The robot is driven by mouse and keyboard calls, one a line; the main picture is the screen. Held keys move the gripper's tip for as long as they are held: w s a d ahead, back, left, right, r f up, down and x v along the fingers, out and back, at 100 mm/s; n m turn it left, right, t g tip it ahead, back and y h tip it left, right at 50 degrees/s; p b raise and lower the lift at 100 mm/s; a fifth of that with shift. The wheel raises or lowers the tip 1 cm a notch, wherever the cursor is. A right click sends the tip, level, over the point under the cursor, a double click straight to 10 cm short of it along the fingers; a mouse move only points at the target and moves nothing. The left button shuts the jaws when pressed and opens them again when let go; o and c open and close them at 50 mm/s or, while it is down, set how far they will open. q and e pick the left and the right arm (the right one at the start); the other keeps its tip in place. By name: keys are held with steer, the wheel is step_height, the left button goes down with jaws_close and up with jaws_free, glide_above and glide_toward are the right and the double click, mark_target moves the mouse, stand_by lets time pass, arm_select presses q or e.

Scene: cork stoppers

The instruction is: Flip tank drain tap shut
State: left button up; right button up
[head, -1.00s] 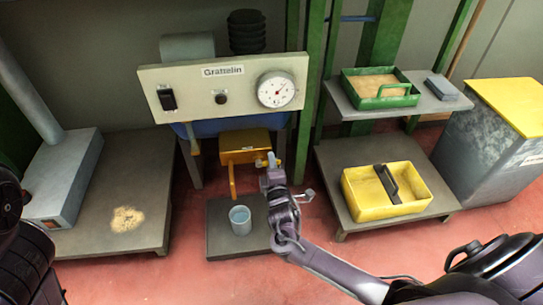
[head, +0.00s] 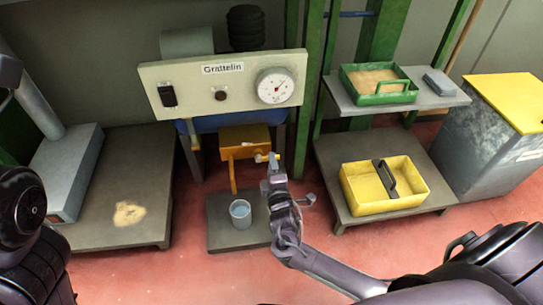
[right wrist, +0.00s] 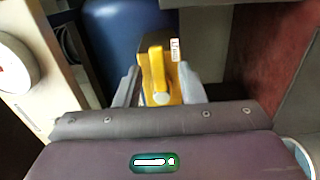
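The blue tank (head: 208,127) is behind the white gauge panel and fills the upper middle of the right wrist view (right wrist: 125,35). A yellow-orange drain fitting (head: 243,140) is in front of it. In the right wrist view its yellow tap lever (right wrist: 157,70) has a pale round end towards me. My right gripper (head: 267,160) is at the fitting's right side in the head view. In the right wrist view its fingers (right wrist: 160,92) are apart, one on each side of the lever, with no clear grip. Only dark parts of my left arm show; its fingers do not.
A cup (head: 240,213) with pale blue contents stands on a low platform (head: 222,242) below the fitting. The gauge panel (head: 225,102) overhangs the fitting. A shelf at right holds a green tray (head: 408,98) and a yellow tote (head: 372,207). A grey bench (head: 110,185) is at left.

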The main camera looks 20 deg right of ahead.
steer(key=p+v, duration=0.1)
steer(key=v, duration=0.4)
steer(key=shift+p, duration=0.35)
steer(key=shift+w+r, duration=0.1)
